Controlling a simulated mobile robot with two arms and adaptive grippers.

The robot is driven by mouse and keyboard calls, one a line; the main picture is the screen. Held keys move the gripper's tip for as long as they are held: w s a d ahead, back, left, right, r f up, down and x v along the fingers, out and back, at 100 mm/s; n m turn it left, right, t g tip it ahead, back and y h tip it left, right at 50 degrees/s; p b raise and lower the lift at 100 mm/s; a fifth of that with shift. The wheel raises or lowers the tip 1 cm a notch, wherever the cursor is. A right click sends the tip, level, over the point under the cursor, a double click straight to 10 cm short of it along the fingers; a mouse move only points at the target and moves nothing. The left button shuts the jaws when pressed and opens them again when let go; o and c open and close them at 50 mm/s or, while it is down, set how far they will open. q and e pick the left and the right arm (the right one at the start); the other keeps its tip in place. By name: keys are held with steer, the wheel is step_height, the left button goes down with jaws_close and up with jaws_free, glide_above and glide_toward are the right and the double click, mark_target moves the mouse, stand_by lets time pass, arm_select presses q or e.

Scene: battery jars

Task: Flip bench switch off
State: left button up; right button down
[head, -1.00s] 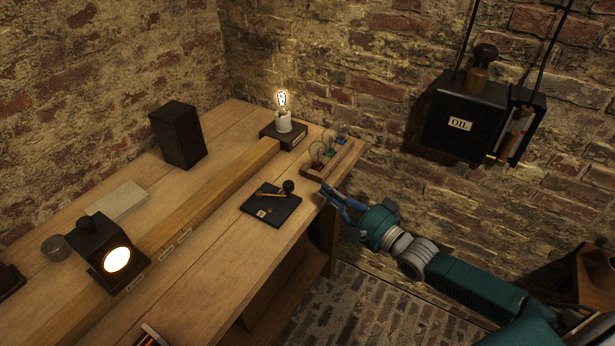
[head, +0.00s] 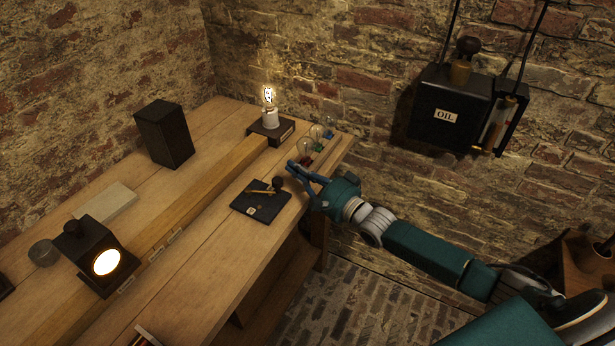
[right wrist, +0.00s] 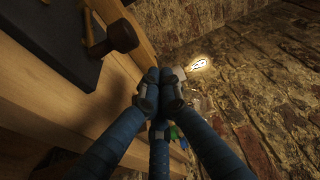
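The bench switch is a black slate base (head: 262,207) with a brass lever (head: 259,191) and a round black knob (head: 278,183), on the bench near its right edge. The lever lies low over the base, with the knob at its right end. The switch base (right wrist: 48,45) and knob (right wrist: 122,35) also show at the upper left of the right wrist view. My right gripper (head: 292,168) is just beyond the knob at the bench edge, apart from it. Its blue fingertips (right wrist: 160,88) come together in the right wrist view, with nothing visible between them. My left gripper is out of view.
A lit bulb (head: 269,96) stands on a black block at the back of the bench (head: 205,285). Clear bulbs (head: 306,148) sit in a rack close behind my right gripper. A glowing black lamp box (head: 92,245) stands at left.

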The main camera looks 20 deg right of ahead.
steer(key=shift+x, duration=0.75)
steer(key=shift+a+r+p, duration=0.1)
steer(key=shift+a+p, duration=0.15)
steer(key=shift+p, duration=0.05)
steer(key=shift+s+a+p, duration=0.3)
steer(key=shift+s+p, duration=0.05)
steer(key=shift+s, duration=0.25)
steer(key=shift+s+a+p, duration=0.3)
steer(key=shift+s+p, duration=0.05)
steer(key=shift+s, duration=0.3)
steer(key=shift+s+a, duration=0.2)
steer(key=shift+s, duration=0.1)
